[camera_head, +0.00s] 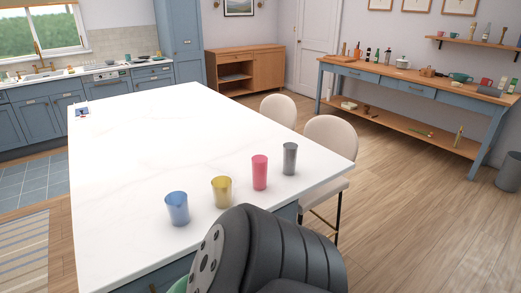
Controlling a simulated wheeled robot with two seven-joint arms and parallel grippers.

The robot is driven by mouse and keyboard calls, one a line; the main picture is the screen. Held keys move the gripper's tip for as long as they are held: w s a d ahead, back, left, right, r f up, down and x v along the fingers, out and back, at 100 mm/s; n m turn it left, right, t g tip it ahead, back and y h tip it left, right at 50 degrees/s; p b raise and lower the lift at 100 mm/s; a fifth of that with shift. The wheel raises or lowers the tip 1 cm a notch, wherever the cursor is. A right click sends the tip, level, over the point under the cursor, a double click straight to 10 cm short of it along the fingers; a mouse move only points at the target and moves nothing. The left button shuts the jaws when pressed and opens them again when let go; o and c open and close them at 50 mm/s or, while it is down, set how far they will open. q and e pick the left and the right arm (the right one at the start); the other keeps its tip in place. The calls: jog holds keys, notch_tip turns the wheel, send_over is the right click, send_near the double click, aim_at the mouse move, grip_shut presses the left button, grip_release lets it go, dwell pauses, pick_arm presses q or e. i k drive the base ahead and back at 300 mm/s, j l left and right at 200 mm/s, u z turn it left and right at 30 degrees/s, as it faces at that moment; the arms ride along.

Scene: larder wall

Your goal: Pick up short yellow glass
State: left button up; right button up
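The short yellow glass (222,192) stands upright on the white island countertop (130,210), near its front edge. A short blue glass (177,208) stands to its left. A taller pink glass (259,172) and a grey glass (290,158) stand to its right. The glasses are apart from one another in a slanting row. A dark, rounded part of my own arm shows at the bottom, in front of the counter edge. Neither gripper shows in the head view.
Two cream chairs (329,142) stand along the counter's right side. A small item (82,112) lies at the counter's far left. Most of the countertop behind the glasses is clear. A blue-and-wood side table (414,87) stands along the right wall.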

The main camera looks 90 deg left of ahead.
aim_at(221, 186)
jog(key=u, duration=3)
